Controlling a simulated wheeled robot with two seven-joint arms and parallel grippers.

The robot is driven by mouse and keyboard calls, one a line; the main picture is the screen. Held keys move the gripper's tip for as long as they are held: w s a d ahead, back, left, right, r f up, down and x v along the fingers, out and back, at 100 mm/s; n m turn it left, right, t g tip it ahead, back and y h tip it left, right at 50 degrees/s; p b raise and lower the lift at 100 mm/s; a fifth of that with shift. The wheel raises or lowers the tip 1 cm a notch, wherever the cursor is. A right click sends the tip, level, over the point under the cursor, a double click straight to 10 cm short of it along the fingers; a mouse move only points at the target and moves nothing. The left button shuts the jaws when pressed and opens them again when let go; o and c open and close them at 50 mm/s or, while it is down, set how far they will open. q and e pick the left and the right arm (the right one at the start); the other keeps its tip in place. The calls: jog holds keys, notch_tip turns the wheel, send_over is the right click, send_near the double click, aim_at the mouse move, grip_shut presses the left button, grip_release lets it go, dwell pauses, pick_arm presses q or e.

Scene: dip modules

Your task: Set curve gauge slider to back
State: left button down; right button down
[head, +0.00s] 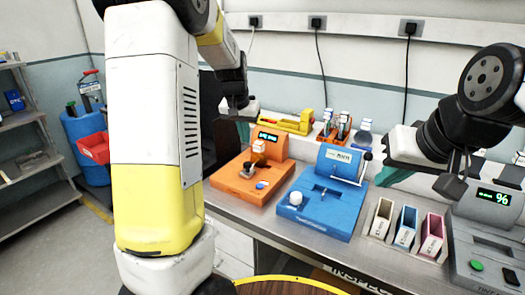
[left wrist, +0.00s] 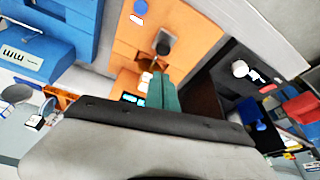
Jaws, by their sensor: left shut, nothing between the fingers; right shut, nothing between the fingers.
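An orange device (head: 232,183) with a lit display (head: 268,137) stands on the bench, with a dark knob (head: 247,168) on its flat base. I cannot read which device is the curve gauge. My left gripper (head: 243,132) is shut and empty above the back of the orange device. In the left wrist view its green fingertips (left wrist: 164,76) point toward the dark knob (left wrist: 163,43) on the orange base (left wrist: 192,38), apart from it as far as I can tell. My right gripper (head: 384,178) is shut and empty, beside the blue device (head: 333,213).
The blue device carries a white knob (head: 296,198) and a side lever. White, blue and pink bins (head: 432,232) stand to its right, then a grey device (head: 490,240) with a green button. A yellow tool (head: 290,123) lies behind. My left arm hides the left side.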

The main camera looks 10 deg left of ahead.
pick_arm(q)
jog(key=shift+w, duration=0.2)
jog(key=shift+f, duration=0.15)
send_over(243, 172)
jog(key=w+d, duration=0.2)
jog(key=w, duration=0.1)
notch_tip(243, 172, down, 9)
jog(key=shift+a+f, duration=0.1)
jog(key=shift+f, duration=0.05)
jog(key=shift+s+a, duration=0.3)
jog(key=shift+s, duration=0.5)
jog(key=shift+s+a, duration=0.3)
jog(key=shift+s, duration=0.55)
jog(key=shift+s+a, duration=0.3)
jog(key=shift+s, duration=0.5)
